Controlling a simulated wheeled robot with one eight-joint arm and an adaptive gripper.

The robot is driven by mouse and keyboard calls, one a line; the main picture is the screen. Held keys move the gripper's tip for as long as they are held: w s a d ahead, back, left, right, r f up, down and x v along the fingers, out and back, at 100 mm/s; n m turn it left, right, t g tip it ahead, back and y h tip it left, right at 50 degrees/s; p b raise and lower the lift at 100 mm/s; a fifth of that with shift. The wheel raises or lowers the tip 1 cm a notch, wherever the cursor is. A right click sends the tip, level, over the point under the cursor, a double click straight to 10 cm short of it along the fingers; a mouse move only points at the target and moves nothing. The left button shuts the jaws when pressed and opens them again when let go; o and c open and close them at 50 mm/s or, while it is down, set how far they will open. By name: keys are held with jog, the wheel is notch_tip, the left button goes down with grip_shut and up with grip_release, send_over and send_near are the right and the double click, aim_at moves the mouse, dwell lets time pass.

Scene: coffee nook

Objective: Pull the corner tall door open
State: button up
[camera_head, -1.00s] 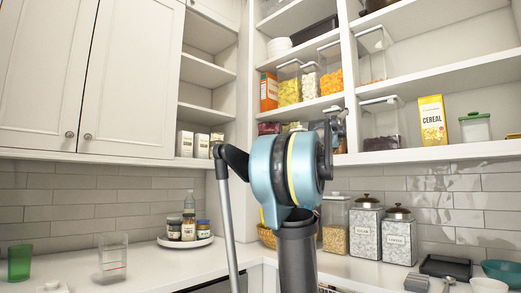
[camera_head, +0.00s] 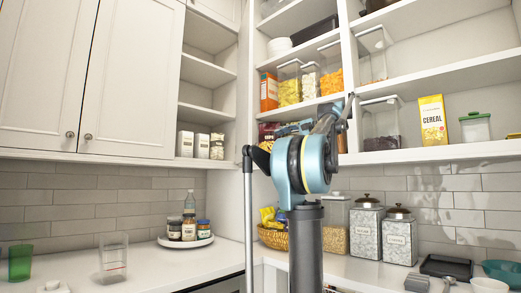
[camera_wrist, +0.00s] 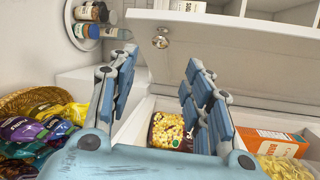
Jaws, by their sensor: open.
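The corner tall door (camera_wrist: 235,48) is a white panel in the wrist view, which is turned sideways. Its round metal knob (camera_wrist: 160,41) shows near its lower end. Shelf goods are visible past the door's edge, so it appears to stand partly open. My gripper (camera_wrist: 160,62) is open, with its blue and grey fingers apart and nothing between them. The knob lies beyond the fingertips, in line with the gap, with no contact visible. In the head view the gripper is mostly hidden behind my arm, and I cannot make out the knob there.
A wicker basket (camera_head: 273,237) with snack bags stands on the counter below my arm. Jars on a round tray (camera_head: 187,242) are to the left, glass canisters (camera_head: 366,228) to the right. Open shelves hold clear containers and a cereal box (camera_head: 432,120).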

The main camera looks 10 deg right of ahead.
jog(key=x, duration=1.1)
jog(key=shift+w+a, duration=0.2)
jog(key=shift+a, duration=0.05)
jog(key=shift+f, duration=0.1)
grip_shut()
